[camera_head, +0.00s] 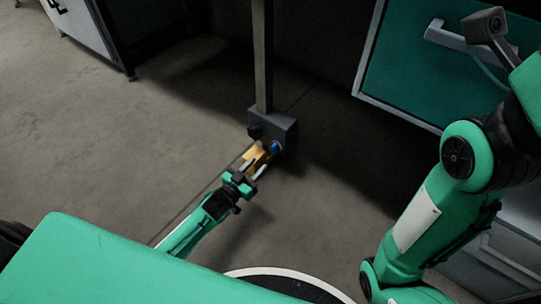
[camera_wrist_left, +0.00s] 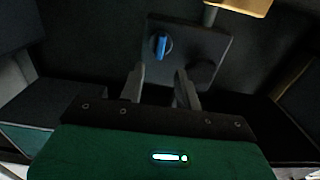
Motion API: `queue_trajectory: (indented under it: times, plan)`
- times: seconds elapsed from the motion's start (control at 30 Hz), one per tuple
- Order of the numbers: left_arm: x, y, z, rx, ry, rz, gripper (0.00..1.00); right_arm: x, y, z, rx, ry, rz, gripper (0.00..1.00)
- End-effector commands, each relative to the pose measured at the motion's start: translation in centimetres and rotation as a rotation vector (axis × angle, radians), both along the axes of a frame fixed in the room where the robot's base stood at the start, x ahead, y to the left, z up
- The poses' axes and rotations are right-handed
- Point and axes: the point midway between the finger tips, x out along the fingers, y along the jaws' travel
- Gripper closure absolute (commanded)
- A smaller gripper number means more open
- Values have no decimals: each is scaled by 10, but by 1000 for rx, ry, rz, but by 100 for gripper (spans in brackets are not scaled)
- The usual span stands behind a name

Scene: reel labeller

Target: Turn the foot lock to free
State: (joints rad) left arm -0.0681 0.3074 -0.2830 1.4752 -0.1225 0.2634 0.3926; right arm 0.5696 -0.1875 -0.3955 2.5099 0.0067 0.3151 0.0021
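A dark grey block (camera_head: 284,129) stands on the floor at the foot of an upright post. A small blue lever knob (camera_head: 276,147) is on it; the left wrist view shows the knob (camera_wrist_left: 161,44) on the block's face (camera_wrist_left: 190,40), beside a round black knob (camera_wrist_left: 203,73). I take the blue knob to be the foot lock; no markings are readable. My left gripper (camera_head: 251,169) is low in front of the block. In the left wrist view its two fingers (camera_wrist_left: 160,75) are apart with nothing between them, short of the blue knob. My right gripper is out of view.
A yellow piece (camera_head: 254,154) is close to my left gripper, and also shows in the left wrist view (camera_wrist_left: 246,5). The post (camera_head: 262,55) rises behind. A green-fronted drawer (camera_head: 425,75) is at upper right, a cabinet (camera_head: 85,25) at upper left. Floor at left is clear.

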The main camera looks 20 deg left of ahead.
Motion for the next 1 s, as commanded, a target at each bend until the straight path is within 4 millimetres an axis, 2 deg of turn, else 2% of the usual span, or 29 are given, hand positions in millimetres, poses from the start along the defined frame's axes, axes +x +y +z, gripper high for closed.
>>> queue_trajectory:
  times: [0.03, 0.2, 0.4, 0.6, 0.87, 1.0]
  plan:
    - [12, -4, -5, 0, -4, 0, 66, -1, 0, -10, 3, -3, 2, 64]
    - [42, -15, -5, -1, -2, 0, 66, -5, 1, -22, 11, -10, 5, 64]
    - [65, -24, -3, 0, 0, 0, 66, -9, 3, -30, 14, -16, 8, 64]
    - [74, -27, -1, 0, 0, 0, 66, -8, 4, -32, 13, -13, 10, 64]
    - [75, -27, 0, 0, 1, 0, 66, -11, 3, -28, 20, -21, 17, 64]
    - [75, -27, 0, 0, 1, 0, 94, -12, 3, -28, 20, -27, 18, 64]
